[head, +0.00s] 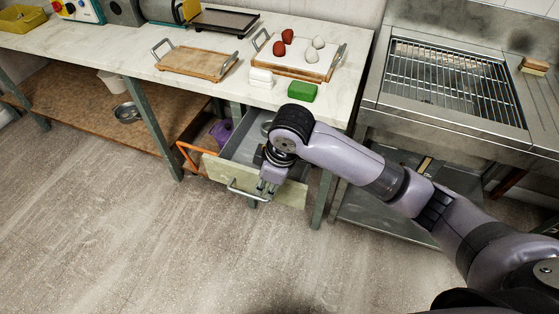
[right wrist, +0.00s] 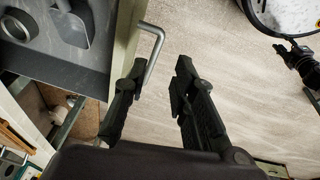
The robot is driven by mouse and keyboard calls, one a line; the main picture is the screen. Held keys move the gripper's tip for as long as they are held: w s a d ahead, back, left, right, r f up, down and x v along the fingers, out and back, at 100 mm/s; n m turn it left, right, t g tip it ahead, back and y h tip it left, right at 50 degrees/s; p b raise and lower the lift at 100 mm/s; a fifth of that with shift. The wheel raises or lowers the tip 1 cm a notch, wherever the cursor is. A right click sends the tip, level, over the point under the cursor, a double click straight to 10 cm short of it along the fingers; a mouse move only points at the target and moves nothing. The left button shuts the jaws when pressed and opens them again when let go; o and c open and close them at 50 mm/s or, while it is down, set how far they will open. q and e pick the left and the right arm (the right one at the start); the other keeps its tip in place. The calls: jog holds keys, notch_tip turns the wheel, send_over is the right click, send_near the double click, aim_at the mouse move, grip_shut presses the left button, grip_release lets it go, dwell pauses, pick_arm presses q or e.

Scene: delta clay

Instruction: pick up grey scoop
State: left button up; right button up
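My left gripper is not in view.
A round container (right wrist: 17,25) lies near the scoop. Above the drawer, the counter (head: 210,95) holds a wooden tray (head: 193,62), a tray with red and grey lumps (head: 290,68), and a green block (head: 302,91). A steel grill unit (head: 450,80) stands right. Floor in front is clear.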

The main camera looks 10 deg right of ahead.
jog(key=w+d+r+h, duration=0.3)
jog(key=w+d+r, duration=0.5)
jog(key=d+r, duration=0.1)
jog(key=x, duration=1.7)
jog(key=shift+d+f, duration=0.35)
jog(key=shift+c, duration=0.5)
grip_shut()
